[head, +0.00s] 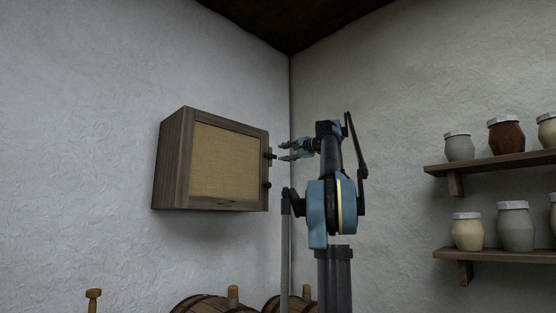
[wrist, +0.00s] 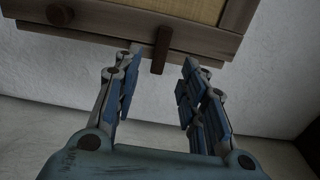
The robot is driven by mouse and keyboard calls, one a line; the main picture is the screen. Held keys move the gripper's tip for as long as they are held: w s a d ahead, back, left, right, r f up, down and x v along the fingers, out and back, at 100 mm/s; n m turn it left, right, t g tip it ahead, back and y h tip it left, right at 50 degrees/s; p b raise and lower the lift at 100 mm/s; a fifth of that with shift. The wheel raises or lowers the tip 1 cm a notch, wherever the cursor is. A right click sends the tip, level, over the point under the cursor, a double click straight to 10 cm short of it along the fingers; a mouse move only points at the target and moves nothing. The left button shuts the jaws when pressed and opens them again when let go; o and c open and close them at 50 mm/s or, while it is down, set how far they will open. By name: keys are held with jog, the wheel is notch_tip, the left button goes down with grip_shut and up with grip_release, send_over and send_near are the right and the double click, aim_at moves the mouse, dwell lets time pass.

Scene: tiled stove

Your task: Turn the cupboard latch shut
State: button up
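The wooden cupboard (head: 173,165) hangs on the left wall, its woven-panel door (head: 228,162) closed or nearly so. The latch (head: 271,155) is a small dark bar at the door's right edge, lying about level and sticking out past that edge. In the wrist view the latch (wrist: 161,50) crosses the wooden frame and juts beyond it. My gripper (head: 284,151) is just right of the latch. In the wrist view my gripper (wrist: 160,68) is open, with the latch's end between its fingertips in the picture and a gap on both sides. No contact shows.
A round knob (head: 267,185) sits below the latch and also shows in the wrist view (wrist: 60,14). Shelves (head: 490,163) with several jars are on the right wall. Barrels (head: 205,304) stand below the cupboard. The wall under the cupboard is clear.

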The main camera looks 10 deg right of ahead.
jog(key=shift+v, duration=1.7)
jog(key=s+a+f+n+g+h, duration=0.1)
jog(key=s+a+f+n+g, duration=0.2)
jog(key=s+f, duration=0.7)
jog(key=s+a+f+n+g+h, duration=0.1)
jog(key=s+a+f+n+g, duration=0.35)
jog(key=f, duration=1.25)
jog(key=s+a+f+m+g+h, duration=0.1)
jog(key=s+a+f, duration=0.4)
jog(key=f, duration=0.8)
jog(key=s+d+f+n+g+h, duration=0.1)
jog(key=s+d+f+h, duration=0.1)
jog(key=s+f, duration=0.6)
jog(key=s+d+f+n+g+h, duration=0.1)
jog(key=s+f, duration=0.8)
jog(key=f, duration=1.1)
jog(key=s+d+f+n+g+h, duration=0.2)
jog(key=s+d+f+h, duration=0.2)
jog(key=s+f, duration=0.5)
notch_tip(320, 180, down, 5)
jog(key=shift+f+n+h, duration=0.25)
jog(key=shift+n+h, duration=0.05)
jog(key=shift+n, duration=0.05)
